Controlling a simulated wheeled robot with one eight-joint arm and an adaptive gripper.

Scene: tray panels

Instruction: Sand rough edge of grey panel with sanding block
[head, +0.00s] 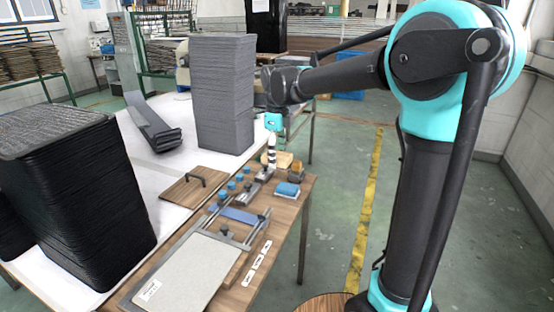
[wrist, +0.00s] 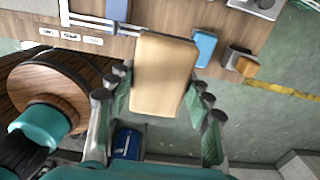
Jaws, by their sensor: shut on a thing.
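The sanding block, a pale tan block with rounded corners (wrist: 163,75), sits between the fingers of my gripper (wrist: 158,108) in the wrist view. The gripper is shut on it and holds it over the right edge of the wooden bench. In the head view my gripper (head: 271,152) is at the bench's far right end, with the tan block (head: 284,160) partly hidden behind it. The grey panel (head: 185,272) lies flat at the near end of the bench, beside a clamp frame (head: 228,235), apart from the block. Its rough edge cannot be made out.
A blue-topped block (head: 288,190) and a brown block (head: 296,172) lie near the gripper. Several blue-topped pieces (head: 232,186) stand behind the clamp frame. A wooden board with a handle (head: 190,186), a tall grey stack (head: 222,95) and a black tray stack (head: 75,200) stand left.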

